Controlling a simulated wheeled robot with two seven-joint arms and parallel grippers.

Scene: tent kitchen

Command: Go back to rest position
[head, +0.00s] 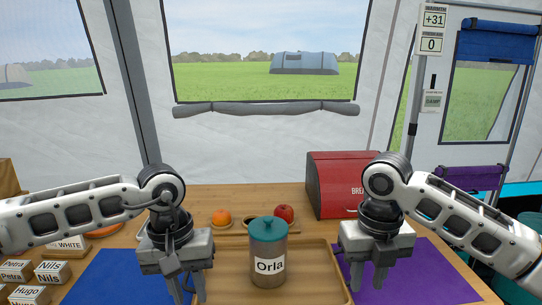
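My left gripper (188,287) hangs pointing down over the right part of a blue mat (110,280). Its two fingers are apart with nothing between them. My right gripper (368,277) hangs pointing down over the left part of a purple mat (425,275). Its fingers are also apart and empty. Both arms are bent, with the grippers on either side of a jar labelled "Orla" (268,250). Neither gripper touches the jar.
The jar with a teal lid stands upright on a wooden tray (318,270). Behind it are an orange (221,217) and a red apple (284,212). A red bread box (338,185) stands at the back right. Several name-labelled blocks (52,271) sit at the left.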

